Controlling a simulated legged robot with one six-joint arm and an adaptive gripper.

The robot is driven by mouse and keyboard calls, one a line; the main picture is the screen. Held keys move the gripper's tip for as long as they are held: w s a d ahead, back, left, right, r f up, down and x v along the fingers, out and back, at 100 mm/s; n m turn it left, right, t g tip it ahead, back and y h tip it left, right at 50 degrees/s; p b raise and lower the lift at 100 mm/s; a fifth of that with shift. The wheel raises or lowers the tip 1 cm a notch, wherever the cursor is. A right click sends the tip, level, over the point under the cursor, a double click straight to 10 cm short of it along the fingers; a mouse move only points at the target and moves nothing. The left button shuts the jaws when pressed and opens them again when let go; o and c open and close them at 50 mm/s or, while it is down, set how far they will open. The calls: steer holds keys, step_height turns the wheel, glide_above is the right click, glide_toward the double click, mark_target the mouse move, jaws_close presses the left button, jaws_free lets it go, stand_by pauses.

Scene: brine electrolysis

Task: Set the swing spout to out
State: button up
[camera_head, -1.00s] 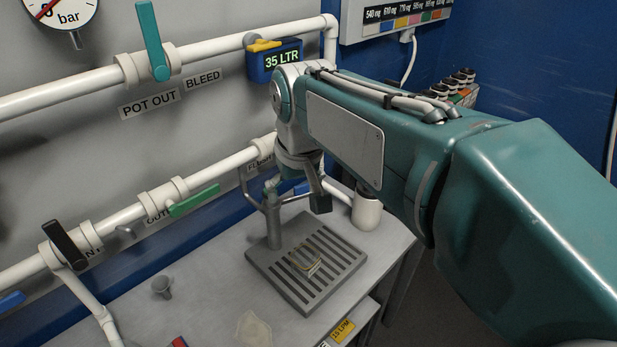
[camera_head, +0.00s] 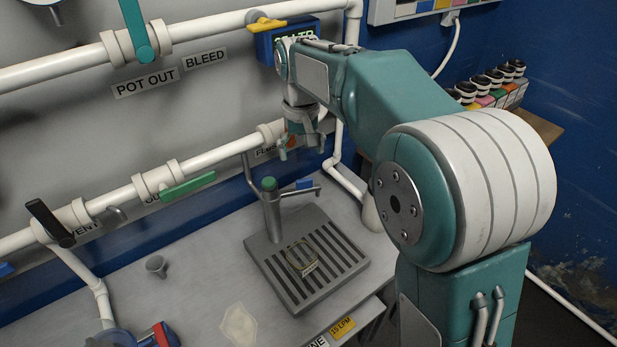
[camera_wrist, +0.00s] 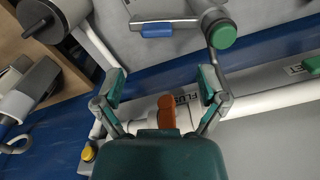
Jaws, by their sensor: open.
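The swing spout (camera_head: 301,191) is a grey arm on an upright post with a green knob (camera_head: 269,184), standing at the back of the slotted drip tray (camera_head: 262,270). In the head view the arm points right from the post, over the tray's back right side. A blue tab (camera_head: 304,184) shows by it. The wrist view shows the green knob (camera_wrist: 222,36) at upper right and the spout arm (camera_wrist: 175,25) running left from it. My gripper (camera_head: 303,148) is open and empty, above the spout and apart from it, near the wall pipe.
An orange handle (camera_wrist: 167,110) on the pipe marked FLUSH lies behind my open fingers in the wrist view. A green valve handle (camera_head: 188,187) is on the same pipe. A glass dish (camera_head: 302,259) sits on the tray. The bench front has free room.

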mark_target(304, 179)
steer(key=f, duration=0.5)
steer(key=d+f, duration=0.1)
steer(key=f, duration=0.2)
steer(key=shift+a+f, duration=0.15)
steer(key=shift+a, duration=0.35)
steer(key=shift+c, duration=0.3)
steer(key=c, duration=0.5)
steer(key=shift+d, duration=0.2)
jaws_close()
